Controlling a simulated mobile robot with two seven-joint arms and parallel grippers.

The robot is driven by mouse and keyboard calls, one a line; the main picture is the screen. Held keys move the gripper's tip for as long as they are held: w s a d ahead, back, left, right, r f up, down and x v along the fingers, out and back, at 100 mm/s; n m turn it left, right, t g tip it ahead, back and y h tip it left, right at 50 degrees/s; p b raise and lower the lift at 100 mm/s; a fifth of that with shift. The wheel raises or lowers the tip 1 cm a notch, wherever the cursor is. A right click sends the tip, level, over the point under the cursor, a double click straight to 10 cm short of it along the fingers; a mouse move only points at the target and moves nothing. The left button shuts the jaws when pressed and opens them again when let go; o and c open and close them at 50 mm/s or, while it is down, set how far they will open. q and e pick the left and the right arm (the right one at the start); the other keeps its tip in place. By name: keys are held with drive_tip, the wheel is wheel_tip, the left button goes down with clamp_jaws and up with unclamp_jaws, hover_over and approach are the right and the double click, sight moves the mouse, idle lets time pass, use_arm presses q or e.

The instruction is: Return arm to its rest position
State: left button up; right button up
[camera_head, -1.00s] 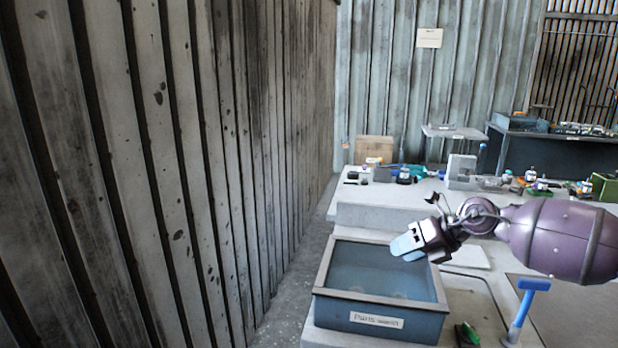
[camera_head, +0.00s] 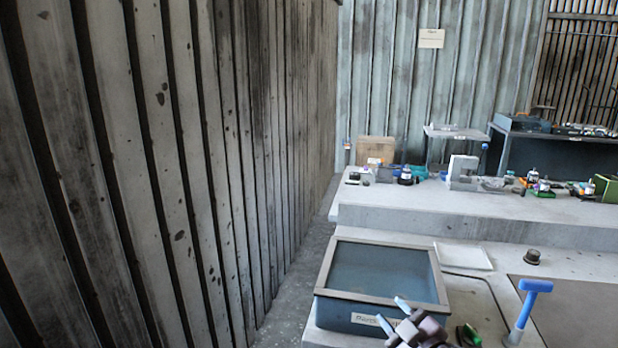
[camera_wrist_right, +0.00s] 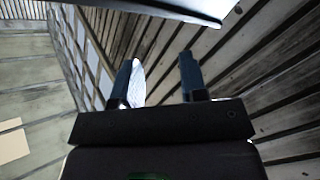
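My right gripper (camera_head: 393,313) is low in the head view, in front of the near wall of a blue bin, and partly covers the bin's label. In the right wrist view its two fingers (camera_wrist_right: 160,80) stand apart with nothing between them, so it is open and empty. The blue bin (camera_head: 347,314) with a grey rim sits at the left end of the bench. My left gripper is not in view.
A blue T-handled tool (camera_head: 521,310) stands right of the bin, near a green and black item (camera_head: 467,335). A white tray (camera_head: 465,256) and a dark round part (camera_head: 532,257) lie behind. A ribbed wall (camera_head: 170,180) fills the left.

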drive_tip(key=s+d+f+m+g+h, duration=0.1)
drive_tip(key=s+d+f+m+h, duration=0.1)
drive_tip(key=s+f, duration=0.5)
drive_tip(key=s+d+f+m+g+h, duration=0.2)
drive_tip(key=s+d+f+m, duration=0.3)
drive_tip(key=s, duration=0.5)
drive_tip(key=s+d+f+m+g+h, duration=0.1)
drive_tip(key=s+d+f+m+h, duration=0.2)
drive_tip(key=s+f, duration=0.5)
drive_tip(key=shift+s+d+f+m+g, duration=0.35)
drive_tip(key=shift+f+m, duration=0.25)
drive_tip(key=shift+f, duration=0.25)
